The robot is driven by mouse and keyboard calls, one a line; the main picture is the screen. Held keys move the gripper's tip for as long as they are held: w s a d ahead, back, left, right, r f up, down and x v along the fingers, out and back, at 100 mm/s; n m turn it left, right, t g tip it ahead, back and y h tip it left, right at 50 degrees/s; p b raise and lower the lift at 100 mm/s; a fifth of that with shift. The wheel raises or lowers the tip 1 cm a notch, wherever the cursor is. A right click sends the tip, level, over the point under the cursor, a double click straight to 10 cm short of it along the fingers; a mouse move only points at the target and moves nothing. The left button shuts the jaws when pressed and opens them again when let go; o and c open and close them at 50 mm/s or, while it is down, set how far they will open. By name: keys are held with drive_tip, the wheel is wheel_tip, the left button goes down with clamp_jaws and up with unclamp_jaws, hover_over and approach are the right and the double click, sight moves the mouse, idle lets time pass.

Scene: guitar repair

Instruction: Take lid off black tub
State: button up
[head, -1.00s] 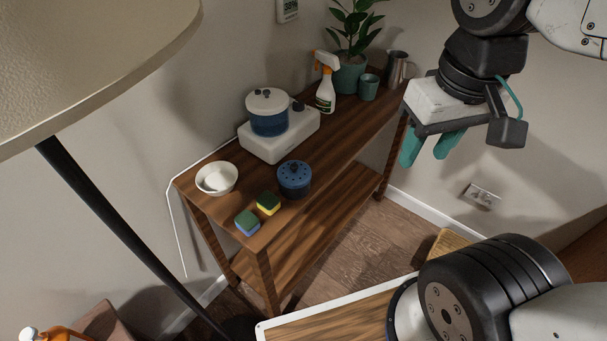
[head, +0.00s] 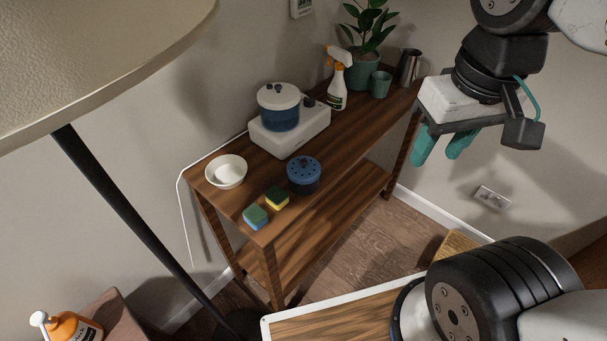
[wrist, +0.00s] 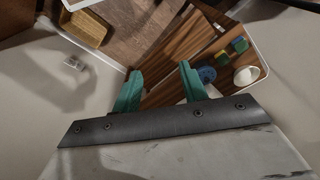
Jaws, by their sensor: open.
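The black tub (head: 303,184) stands on the wooden shelf top near its front edge. A blue lid (head: 304,166) with small dark holes sits on it. The blue lid also shows in the wrist view (wrist: 207,74), just right of the right fingertip in the picture. My gripper (head: 440,150) has teal fingers spread apart and empty. It hangs right of the shelf unit in the head view, well away from the tub. In the wrist view my gripper (wrist: 160,72) has nothing between its fingers but the shelf unit behind.
Left of the tub are a white bowl (head: 226,172), a yellow-green sponge (head: 277,198) and a blue-green sponge (head: 256,217). Behind it stands a white appliance with a blue pot (head: 279,118). A spray bottle (head: 338,92), plant and metal jug stand farther back. A lamp shade (head: 90,50) fills the upper left.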

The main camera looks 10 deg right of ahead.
drive_tip(key=o, duration=0.7)
drive_tip(key=shift+a+f, duration=0.1)
drive_tip(key=shift+o, duration=1.2)
drive_tip(key=w+a+f+n+g, duration=0.2)
drive_tip(key=w+a+f, duration=0.3)
drive_tip(key=w, duration=0.4)
drive_tip(key=shift+w+f+g, duration=0.4)
drive_tip(key=shift+f+g, duration=0.1)
drive_tip(key=shift+f, duration=0.05)
drive_tip(key=t, duration=0.2)
hover_over(304, 161)
drive_tip(key=w, duration=0.1)
wheel_tip(304, 161, down, 9)
drive_tip(key=shift+s+f, duration=0.15)
drive_tip(key=shift+f, duration=1.05)
drive_tip(key=shift+s+f, duration=0.2)
drive_tip(key=shift+f, duration=1.05)
drive_tip(key=shift+s+f, duration=0.15)
drive_tip(key=shift+f, duration=1.05)
